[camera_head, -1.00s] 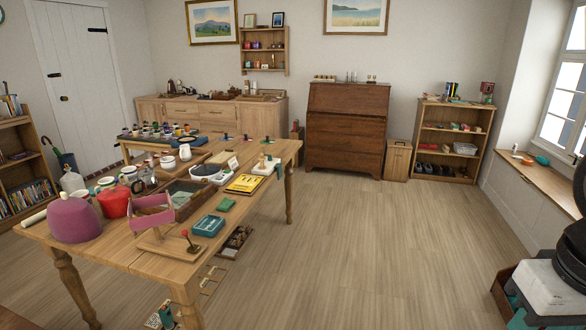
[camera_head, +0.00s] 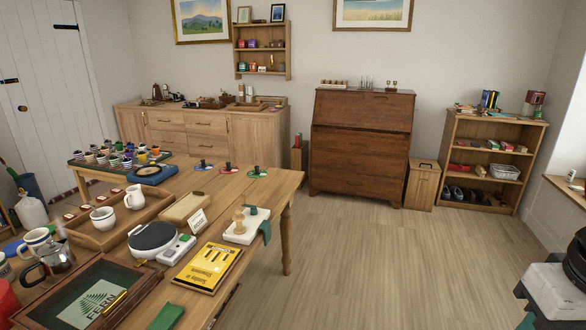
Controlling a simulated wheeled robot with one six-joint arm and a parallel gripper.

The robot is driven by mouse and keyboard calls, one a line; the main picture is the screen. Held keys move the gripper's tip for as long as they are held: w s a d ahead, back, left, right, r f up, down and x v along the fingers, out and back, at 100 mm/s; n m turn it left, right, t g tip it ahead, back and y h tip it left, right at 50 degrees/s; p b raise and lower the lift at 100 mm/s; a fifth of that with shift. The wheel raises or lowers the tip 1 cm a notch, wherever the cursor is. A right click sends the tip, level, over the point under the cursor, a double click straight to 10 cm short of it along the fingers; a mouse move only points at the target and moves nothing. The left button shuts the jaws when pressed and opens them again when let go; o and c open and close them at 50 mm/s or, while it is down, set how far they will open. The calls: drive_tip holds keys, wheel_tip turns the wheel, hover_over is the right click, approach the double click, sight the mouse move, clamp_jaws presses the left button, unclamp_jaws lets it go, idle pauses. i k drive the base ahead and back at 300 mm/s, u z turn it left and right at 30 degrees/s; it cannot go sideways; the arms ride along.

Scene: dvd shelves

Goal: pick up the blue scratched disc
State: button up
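Three small flat discs with dark upright knobs lie near the far edge of the wooden table. The left one looks blue (camera_head: 204,166), the middle one red or pink (camera_head: 228,169), the right one green (camera_head: 257,173). They are too small for me to see scratches. I cannot tell which, if any, is the scratched disc.
The wooden table (camera_head: 282,186) holds a white round device (camera_head: 153,240), a yellow book (camera_head: 208,267), a tray with mugs (camera_head: 100,238) and a framed green panel (camera_head: 92,296). A brown bureau (camera_head: 360,148) and a shelf (camera_head: 488,160) stand behind. The floor (camera_head: 385,265) right of the table is clear.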

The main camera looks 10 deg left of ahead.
sight(204, 166)
drive_tip(key=i, duration=6.35)
drive_tip(key=u, duration=2)
drive_tip(key=i, duration=1.55)
drive_tip(key=u, duration=2.4)
